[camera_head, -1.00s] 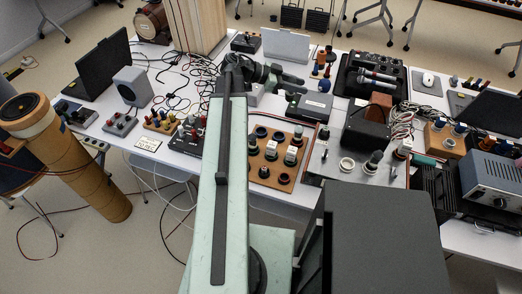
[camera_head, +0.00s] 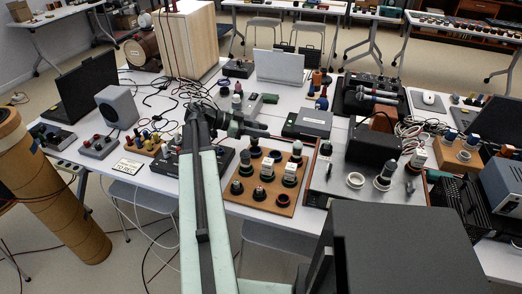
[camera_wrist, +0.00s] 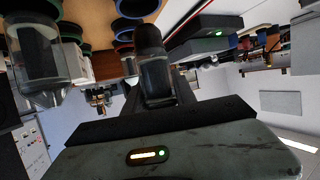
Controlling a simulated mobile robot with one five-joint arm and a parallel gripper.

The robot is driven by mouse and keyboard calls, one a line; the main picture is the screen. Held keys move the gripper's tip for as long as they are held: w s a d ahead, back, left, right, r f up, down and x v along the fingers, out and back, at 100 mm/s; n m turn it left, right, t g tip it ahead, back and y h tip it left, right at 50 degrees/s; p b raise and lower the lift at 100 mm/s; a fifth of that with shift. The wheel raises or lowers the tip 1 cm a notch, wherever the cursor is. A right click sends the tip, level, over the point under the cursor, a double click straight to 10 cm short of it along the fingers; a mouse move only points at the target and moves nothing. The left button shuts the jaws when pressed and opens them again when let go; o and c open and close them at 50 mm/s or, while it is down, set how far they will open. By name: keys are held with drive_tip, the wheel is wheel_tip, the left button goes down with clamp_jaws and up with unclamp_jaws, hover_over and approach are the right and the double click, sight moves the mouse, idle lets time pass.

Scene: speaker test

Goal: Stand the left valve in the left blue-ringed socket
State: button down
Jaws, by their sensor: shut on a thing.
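My gripper (camera_wrist: 157,92) is shut on a valve (camera_wrist: 149,42) with a dark rounded end and a glassy grey body, seen in the wrist view. In the head view my gripper (camera_head: 244,127) is behind the wooden socket board (camera_head: 258,203), at its far left corner. The board carries several dark sockets, white box-shaped parts and glassy valves. Blue-ringed sockets (camera_wrist: 131,8) show at the top of the wrist view, apart from the held valve. Another glassy valve (camera_wrist: 38,55) is at the left there. Whether the held valve is the left one I cannot tell.
A grey metal chassis (camera_head: 338,191) with a white ring, a valve and a black transformer box (camera_head: 374,143) stands right of the board. A black switch box (camera_head: 172,163) is on the left. A silver laptop (camera_head: 280,66) and a grey flat box (camera_head: 307,124) stand behind.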

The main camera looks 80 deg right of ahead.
drive_tip(key=shift+f+b, duration=2.2)
drive_tip(key=c, duration=1)
unclamp_jaws()
drive_tip(key=shift+r, duration=0.15)
drive_tip(key=shift+r+p, duration=0.15)
drive_tip(key=shift+p, duration=0.15)
drive_tip(key=p+v, duration=0.5)
drive_tip(key=v, duration=0.7)
drive_tip(key=shift+r, duration=0.2)
